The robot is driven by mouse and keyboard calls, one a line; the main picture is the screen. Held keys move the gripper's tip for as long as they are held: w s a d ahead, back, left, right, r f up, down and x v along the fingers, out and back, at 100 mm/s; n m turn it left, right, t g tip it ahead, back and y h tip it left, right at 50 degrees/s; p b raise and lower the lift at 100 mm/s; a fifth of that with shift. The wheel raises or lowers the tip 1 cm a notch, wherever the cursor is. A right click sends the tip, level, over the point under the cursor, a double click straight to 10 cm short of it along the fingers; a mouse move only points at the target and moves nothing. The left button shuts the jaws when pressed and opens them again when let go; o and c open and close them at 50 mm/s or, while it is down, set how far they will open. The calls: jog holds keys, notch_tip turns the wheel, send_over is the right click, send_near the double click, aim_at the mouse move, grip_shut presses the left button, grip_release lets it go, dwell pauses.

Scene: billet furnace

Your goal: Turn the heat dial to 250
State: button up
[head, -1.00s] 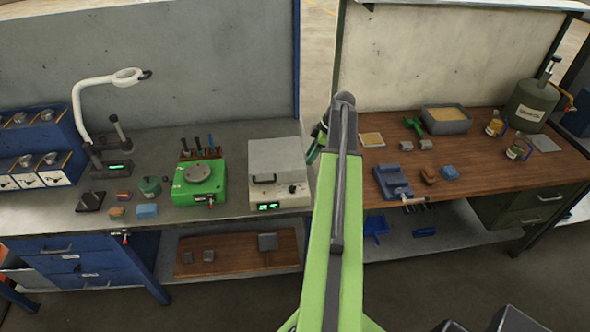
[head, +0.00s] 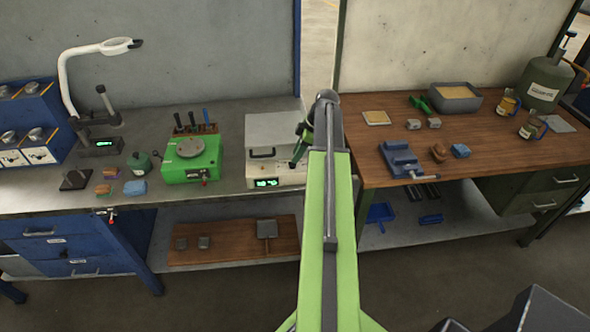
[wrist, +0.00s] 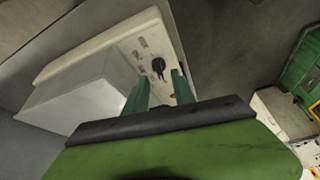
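The billet furnace (head: 280,179) is a pale box with a grey lid and a lit green display (head: 266,183), standing at the right end of the grey bench. Its digits are too small to read. In the wrist view the furnace's cream front panel (wrist: 120,45) carries a black round heat dial (wrist: 158,63), with small markings nearby. My gripper (wrist: 159,82) is open, its two green fingers apart and empty, with the dial just beyond the fingertips.
A green machine (head: 190,158) stands left of the furnace, with a tool rack behind it. Floor in front is clear.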

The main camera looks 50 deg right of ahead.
aim_at(292, 164)
jog(key=b+x, duration=0.1)
jog(key=x, duration=0.2)
jog(key=shift+f+b, duration=0.15)
jog(key=shift+b, duration=0.15)
grip_shut()
